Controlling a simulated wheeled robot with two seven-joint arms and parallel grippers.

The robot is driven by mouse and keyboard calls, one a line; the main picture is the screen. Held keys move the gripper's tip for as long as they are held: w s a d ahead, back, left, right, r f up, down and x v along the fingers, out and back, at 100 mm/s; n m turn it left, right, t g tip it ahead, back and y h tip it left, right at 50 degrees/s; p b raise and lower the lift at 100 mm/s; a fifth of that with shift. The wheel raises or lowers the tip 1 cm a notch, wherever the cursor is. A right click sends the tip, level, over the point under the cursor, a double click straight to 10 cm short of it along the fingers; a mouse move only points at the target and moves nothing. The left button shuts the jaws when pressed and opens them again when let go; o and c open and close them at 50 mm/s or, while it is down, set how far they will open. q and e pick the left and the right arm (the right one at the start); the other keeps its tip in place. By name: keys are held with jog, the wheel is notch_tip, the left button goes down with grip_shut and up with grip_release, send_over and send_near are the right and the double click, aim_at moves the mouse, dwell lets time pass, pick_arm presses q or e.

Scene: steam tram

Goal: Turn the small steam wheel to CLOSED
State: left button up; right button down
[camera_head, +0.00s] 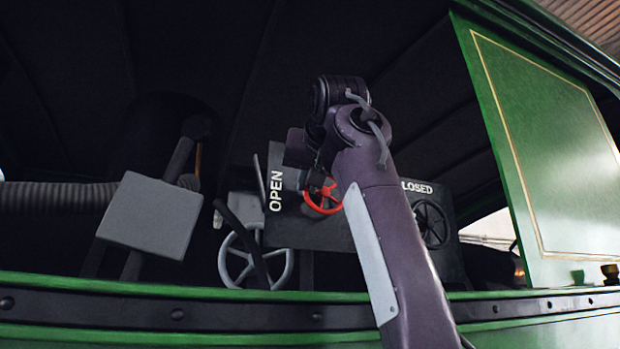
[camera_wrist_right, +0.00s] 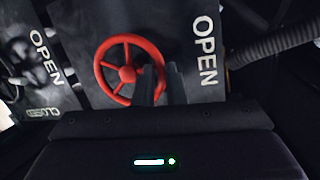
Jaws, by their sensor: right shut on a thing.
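The small steam wheel (camera_head: 322,197) is red with spokes and sits on a dark panel (camera_head: 325,235). The fingertips are partly hidden there. My left gripper is not in view.
A larger grey wheel (camera_head: 255,258) stands to the left, and a black wheel (camera_head: 431,223) to the right. A grey square plate (camera_head: 150,215) and a ribbed hose (camera_head: 55,196) are further left. A green sill (camera_head: 90,287) crosses below; a green side panel (camera_head: 550,150) is at right.

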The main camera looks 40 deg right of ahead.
jog(key=shift+w+f, duration=0.15)
jog(key=shift+f, duration=0.1)
jog(key=c, duration=1.8)
grip_release()
jog(key=shift+w+d, duration=0.2)
jog(key=shift+w, duration=0.2)
jog(key=b+v, duration=0.1)
jog(key=v, duration=0.6)
jog(key=shift+s+a+b, duration=0.15)
jog(key=shift+s+b, duration=0.2)
jog(key=shift+b, duration=0.05)
